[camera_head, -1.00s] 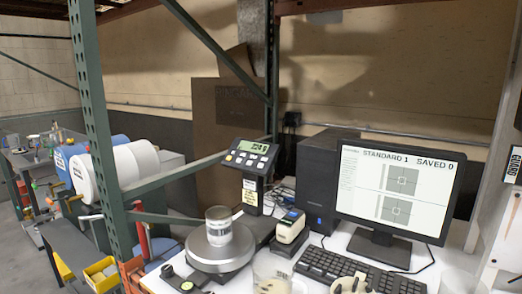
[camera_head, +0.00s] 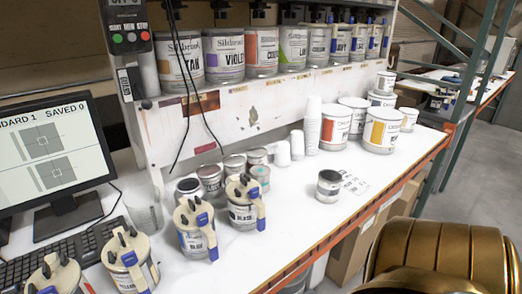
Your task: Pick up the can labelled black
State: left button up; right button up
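Several cream-lidded cans with blue-tipped handles stand in a row along the front of the white bench (camera_head: 300,225). The rightmost of these cans (camera_head: 242,214) has a label that seems to begin "BLA", but it is too small to read surely. The can to its left (camera_head: 196,240) has a label seemingly beginning "BL", also unclear. A small dark-topped can (camera_head: 328,187) stands alone on the bench, its label unreadable. Neither gripper's fingers show. A gold-brown rounded part at the lower right seems to be my arm.
A shelf (camera_head: 280,73) holds several labelled cans above the bench. Small tins (camera_head: 210,179), white cups (camera_head: 312,125) and larger orange- and yellow-labelled cans stand below it. A monitor (camera_head: 50,155) and keyboard (camera_head: 85,250) are at left.

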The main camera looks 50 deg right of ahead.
aim_at(253, 192)
jog(key=z, duration=1.55)
